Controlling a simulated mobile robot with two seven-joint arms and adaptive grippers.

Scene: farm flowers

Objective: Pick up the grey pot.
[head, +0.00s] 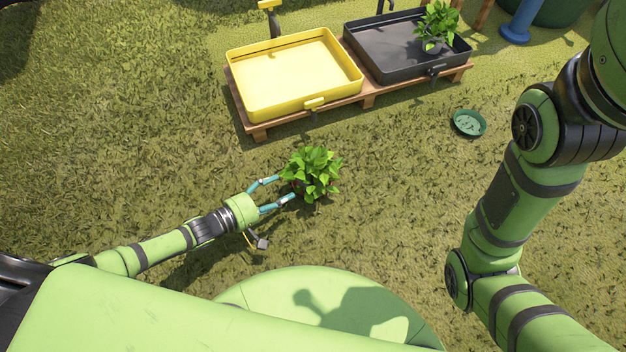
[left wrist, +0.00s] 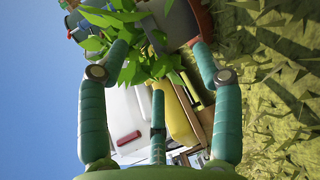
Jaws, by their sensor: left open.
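A leafy green plant (head: 315,175) stands on the grass just ahead of my left gripper (head: 284,188); its leaves hide its pot in the head view. In the left wrist view this plant (left wrist: 125,45) shows sideways, with its grey pot (left wrist: 178,22) at the top and a reddish-brown dish (left wrist: 206,20) against its base. My left gripper (left wrist: 163,42) is open, its fingers spread to either side of the plant. I cannot tell whether they touch the pot. Another plant in a grey pot (head: 432,45) stands in the black tray. My right gripper is out of view.
A yellow tray (head: 245,85) and the black tray (head: 385,77) rest on a low wooden pallet (head: 367,101) beyond the plant. A small green dish (head: 469,123) lies on the grass. My right arm (head: 525,195) fills the right side. Grass around the near plant is clear.

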